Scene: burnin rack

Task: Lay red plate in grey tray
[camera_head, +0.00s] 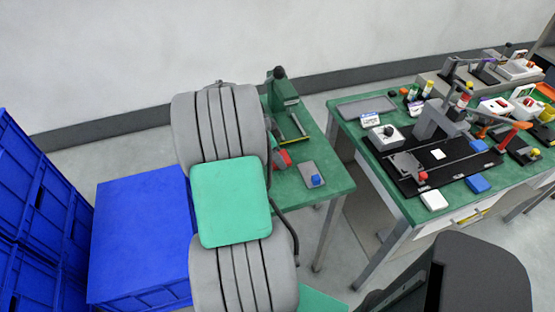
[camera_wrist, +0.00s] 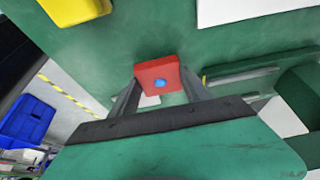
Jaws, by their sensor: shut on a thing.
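My gripper (camera_wrist: 159,88) is shut on the red plate (camera_wrist: 156,69) in the wrist view, one finger on each side of it. The plate is a small red square with a round blue spot on its face. In the head view a red piece (camera_head: 283,158), seemingly the same plate, shows just right of my arm, over the green table; my gripper is mostly hidden by the arm there. Another flat grey tray (camera_head: 365,106) lies on the right table.
A green machine (camera_head: 283,92) stands at the back of the near green table (camera_head: 333,186). The right bench (camera_head: 400,205) is crowded with a black fixture, white boxes and small parts. Blue crates (camera_head: 140,235) stand at left. A dark chair-like shape (camera_head: 480,270) is at lower right.

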